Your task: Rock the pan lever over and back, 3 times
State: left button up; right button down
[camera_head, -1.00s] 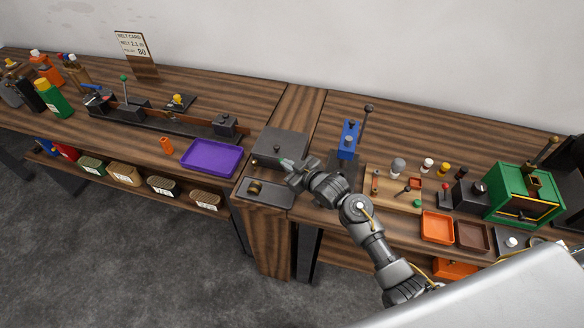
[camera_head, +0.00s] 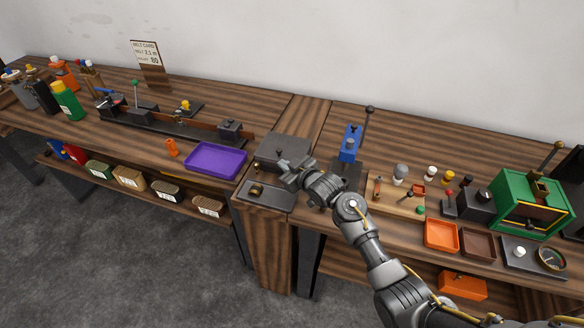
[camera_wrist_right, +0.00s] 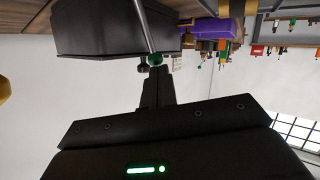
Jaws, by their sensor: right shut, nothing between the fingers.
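A dark grey box (camera_head: 283,148) stands at the bench junction, with a low plate (camera_head: 265,194) in front of it. My right gripper (camera_head: 288,170) is at the box's front right, shut and empty. In the right wrist view, a thin metal rod (camera_wrist_right: 142,25) with a green ball knob (camera_wrist_right: 155,60) shows by the black box (camera_wrist_right: 110,30); I take it for the pan lever. The shut fingertips (camera_wrist_right: 155,72) are at the knob; I cannot tell whether they touch it. In the head view my gripper hides this lever. My left gripper is not in view.
A blue device (camera_head: 349,143) with a tall dark-knobbed lever (camera_head: 366,130) stands just right of my right gripper. A purple tray (camera_head: 216,160) lies left. A wooden board (camera_head: 400,203) with small parts and a green machine (camera_head: 530,203) are farther right.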

jog(key=shift+d, duration=0.2)
jog(key=shift+s+d+f+p, duration=0.2)
jog(key=shift+d+p, duration=0.1)
jog(key=shift+d, duration=0.1)
jog(key=shift+d+f, duration=0.1)
jog(key=shift+d, duration=0.1)
jog(key=shift+s+r+p, duration=0.15)
jog(key=shift+r+p, duration=0.05)
jog(key=shift+p, duration=0.1)
jog(key=a+r+p+v, duration=0.1)
jog(key=r+v, duration=0.1)
jog(key=v, duration=1.1)
jog(key=shift+r+p, duration=0.3)
jog(key=shift+r, duration=0.15)
